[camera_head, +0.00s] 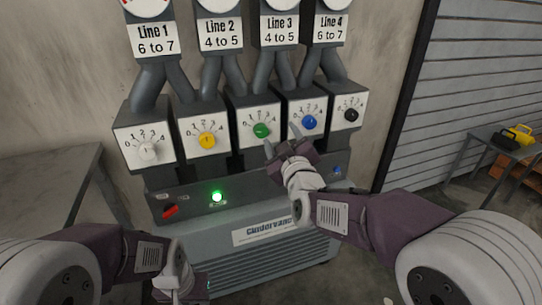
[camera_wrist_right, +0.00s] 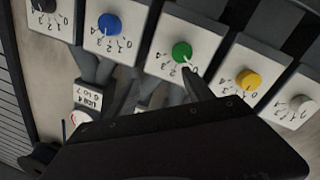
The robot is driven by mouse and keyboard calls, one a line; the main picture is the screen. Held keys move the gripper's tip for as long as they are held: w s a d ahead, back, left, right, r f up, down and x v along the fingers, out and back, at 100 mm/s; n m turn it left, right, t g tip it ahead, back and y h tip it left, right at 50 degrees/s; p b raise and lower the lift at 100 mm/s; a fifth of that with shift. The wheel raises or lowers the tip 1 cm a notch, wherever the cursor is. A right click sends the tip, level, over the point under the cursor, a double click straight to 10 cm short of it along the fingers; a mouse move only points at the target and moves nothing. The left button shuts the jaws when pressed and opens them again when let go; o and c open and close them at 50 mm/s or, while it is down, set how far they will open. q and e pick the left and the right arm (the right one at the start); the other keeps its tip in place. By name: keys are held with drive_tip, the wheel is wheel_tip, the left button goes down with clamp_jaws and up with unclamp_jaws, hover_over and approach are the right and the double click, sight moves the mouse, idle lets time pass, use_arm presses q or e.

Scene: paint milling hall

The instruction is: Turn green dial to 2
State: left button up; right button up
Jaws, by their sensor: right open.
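The green dial (camera_head: 261,130) is the middle knob in a row on the machine, on a white plate marked 0 to 4. It also shows upside down in the wrist view (camera_wrist_right: 182,52), with a pale pointer mark near its edge; I cannot surely read its number. My right gripper (camera_head: 282,140) is open and empty, just below and right of the green dial, its fingers apart. In the wrist view one finger reaches close to the dial plate; contact is unclear. My left gripper (camera_head: 180,287) is low at the bottom left, away from the dials; its jaws are unclear.
White (camera_head: 148,150), yellow (camera_head: 207,140), blue (camera_head: 309,122) and black (camera_head: 351,115) dials flank the green one closely. Below are a red switch (camera_head: 170,211) and a lit green lamp (camera_head: 217,197). A grey table (camera_head: 50,180) stands left.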

sight(261, 132)
wheel_tip(261, 132, down, 4)
drive_tip(key=s+a+b, duration=0.1)
drive_tip(key=a+b, duration=0.1)
drive_tip(key=a, duration=0.1)
drive_tip(key=shift+n+y, duration=0.3)
drive_tip(key=shift+y, duration=0.1)
drive_tip(key=x, duration=0.8)
drive_tip(key=shift+w+r+b, duration=0.15)
drive_tip(key=shift+w+b, duration=0.2)
drive_tip(key=shift+w, duration=0.05)
use_arm(q)
drive_tip(key=f, duration=0.4)
drive_tip(key=shift+s+a+f, duration=0.2)
drive_tip(key=shift+f, duration=0.05)
use_arm(e)
clamp_jaws()
